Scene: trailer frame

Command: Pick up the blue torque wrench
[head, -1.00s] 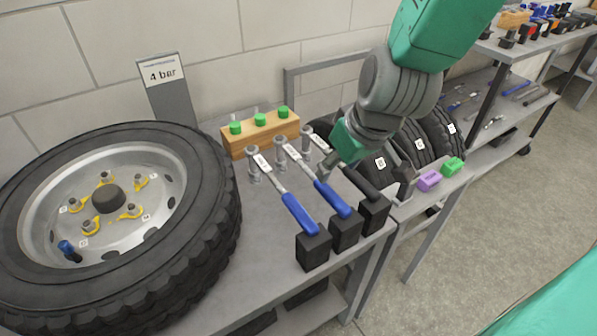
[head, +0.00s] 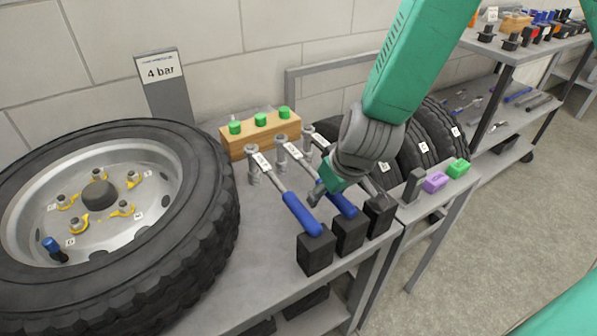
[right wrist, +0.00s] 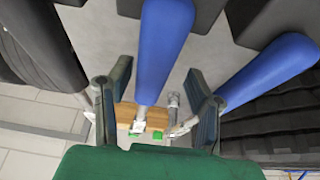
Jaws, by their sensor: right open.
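Two torque wrenches with blue handles lie on the grey bench: the left one (head: 302,214) and the middle one (head: 343,205). Each handle end rests by a black block. A third wrench (head: 309,134) lies to their right, mostly hidden by my arm. My right gripper (head: 318,192) is open above the middle wrench. In the right wrist view the gripper (right wrist: 155,103) has its fingers on either side of one blue handle (right wrist: 163,45), apparently the middle wrench's. The other blue handle (right wrist: 272,70) is outside the right finger. My left gripper is not in view.
A large wheel (head: 205,180) fills the bench's left side. A wooden block (head: 262,134) with green pegs stands behind the wrenches. Black blocks (head: 316,255) line the front edge. More tyres (head: 425,140) stand at right. Bare bench top lies left of the wrenches.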

